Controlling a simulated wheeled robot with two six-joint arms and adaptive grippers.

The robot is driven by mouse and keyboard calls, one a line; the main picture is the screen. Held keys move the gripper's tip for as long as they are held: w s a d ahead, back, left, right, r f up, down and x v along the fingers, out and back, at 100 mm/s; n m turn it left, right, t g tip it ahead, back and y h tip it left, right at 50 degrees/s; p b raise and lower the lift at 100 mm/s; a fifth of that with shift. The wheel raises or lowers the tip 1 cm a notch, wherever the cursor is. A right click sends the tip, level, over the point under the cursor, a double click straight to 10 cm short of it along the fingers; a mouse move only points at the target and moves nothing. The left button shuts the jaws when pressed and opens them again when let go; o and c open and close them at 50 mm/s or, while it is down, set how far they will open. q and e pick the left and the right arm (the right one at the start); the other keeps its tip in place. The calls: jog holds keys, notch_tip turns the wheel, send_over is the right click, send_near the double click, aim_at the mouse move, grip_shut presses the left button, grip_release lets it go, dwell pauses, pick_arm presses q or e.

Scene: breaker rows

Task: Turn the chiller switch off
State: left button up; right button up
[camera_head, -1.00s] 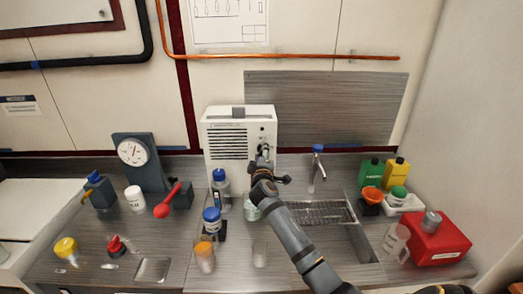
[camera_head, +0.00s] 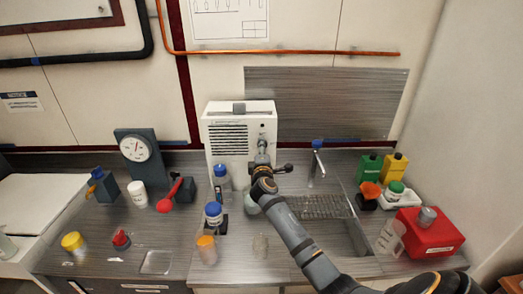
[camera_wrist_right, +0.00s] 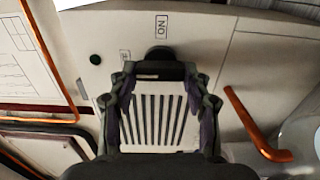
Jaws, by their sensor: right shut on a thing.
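The chiller (camera_head: 224,122) is a white box with a dark vent grille, standing against the back wall in the head view. My right gripper (camera_head: 262,146) is at the right side of its front face and hides the switch there. In the right wrist view the dark round switch (camera_wrist_right: 158,53) shows at the tips of my right gripper (camera_wrist_right: 160,72), which is shut on it. An ON label (camera_wrist_right: 161,26) is above the switch, and a second small label (camera_wrist_right: 125,57) is to its left, too small to read. My left gripper is not in view.
Bottles, including a blue-capped one (camera_head: 221,178), stand in front of the chiller. A sink (camera_head: 352,236) with a tap (camera_head: 316,165) is to the right, beside a red box (camera_head: 435,240). A dial gauge (camera_head: 136,149) stands at the left. A copper pipe (camera_wrist_right: 250,125) shows in the right wrist view.

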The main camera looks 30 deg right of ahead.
jog(key=o, duration=1.2)
jog(key=shift+c, duration=0.2)
jog(key=v, duration=1.2)
jog(key=shift+d, duration=0.1)
